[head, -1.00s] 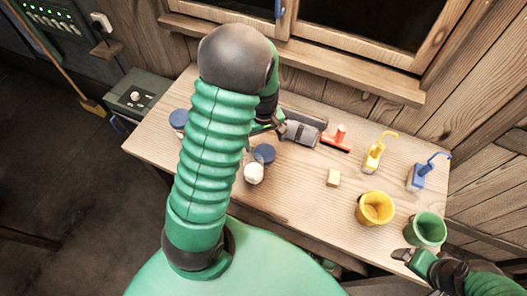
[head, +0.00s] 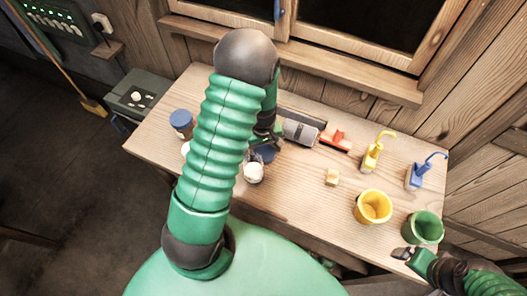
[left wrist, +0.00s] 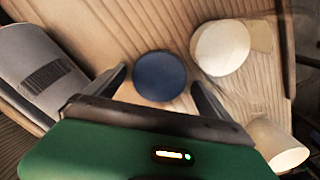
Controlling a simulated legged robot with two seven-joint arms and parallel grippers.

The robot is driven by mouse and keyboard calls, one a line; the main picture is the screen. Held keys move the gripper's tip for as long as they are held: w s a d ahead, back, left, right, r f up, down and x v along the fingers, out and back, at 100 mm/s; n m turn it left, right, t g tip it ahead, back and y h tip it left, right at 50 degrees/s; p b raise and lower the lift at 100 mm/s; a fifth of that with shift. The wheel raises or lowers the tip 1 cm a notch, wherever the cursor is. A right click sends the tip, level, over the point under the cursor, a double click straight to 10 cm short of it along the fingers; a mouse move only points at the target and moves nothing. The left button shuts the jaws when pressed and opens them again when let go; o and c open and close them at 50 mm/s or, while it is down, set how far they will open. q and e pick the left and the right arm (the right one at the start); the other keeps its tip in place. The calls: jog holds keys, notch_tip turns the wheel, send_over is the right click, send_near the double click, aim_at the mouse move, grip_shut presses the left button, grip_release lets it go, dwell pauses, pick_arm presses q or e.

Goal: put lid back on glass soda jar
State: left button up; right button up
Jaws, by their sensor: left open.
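A blue round lid (head: 266,154) lies on the table, partly hidden by my left gripper (head: 263,140) in the head view. In the left wrist view the lid (left wrist: 160,74) shows between the open fingertips of my left gripper (left wrist: 160,86), not clasped. A white round-topped thing, likely the open soda jar (head: 253,173), stands close beside the lid; it also shows in the left wrist view (left wrist: 220,47). My right gripper (head: 408,255) is at the lower right, by the green cup; its jaws are too small to read.
A blue-lidded jar (head: 181,121) stands at the table's left, with a white thing (head: 186,148) half hidden by my arm.

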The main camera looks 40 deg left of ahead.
aim_at(265, 152)
pick_arm(q)
jog(key=shift+d, duration=0.25)
jog(key=shift+c, duration=0.9)
jog(key=shift+d+r, duration=0.1)
jog(key=c, duration=0.5)
jog(key=shift+a, duration=0.2)
jog(key=c, duration=0.7)
notch_tip(265, 152, up, 18)
jog(key=shift+b, duration=0.4)
